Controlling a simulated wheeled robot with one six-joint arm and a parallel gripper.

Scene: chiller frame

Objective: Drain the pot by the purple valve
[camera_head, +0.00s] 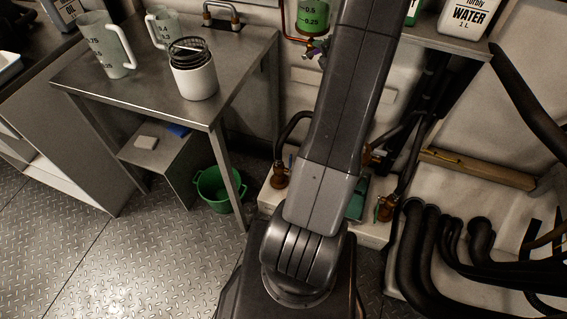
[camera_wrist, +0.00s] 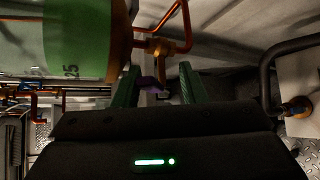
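The pot (camera_wrist: 75,38) shows large at the upper left of the wrist view, with green liquid behind its scale marks. In the head view the pot (camera_head: 311,17) stands at the top, partly behind my arm. A copper pipe fitting (camera_wrist: 158,46) is beside it in the wrist view. The purple valve (camera_wrist: 152,84) has a small handle below this fitting. My gripper (camera_wrist: 159,76) is open, with its green fingers on either side of the purple handle. Whether a finger touches it I cannot tell. My arm hides the gripper in the head view.
A steel table (camera_head: 118,75) at the left holds two jugs and a white container (camera_head: 194,80) with a dark coil. A green bucket (camera_head: 217,190) stands on the floor below. Thick black hoses (camera_head: 430,245) and copper valves are at the right.

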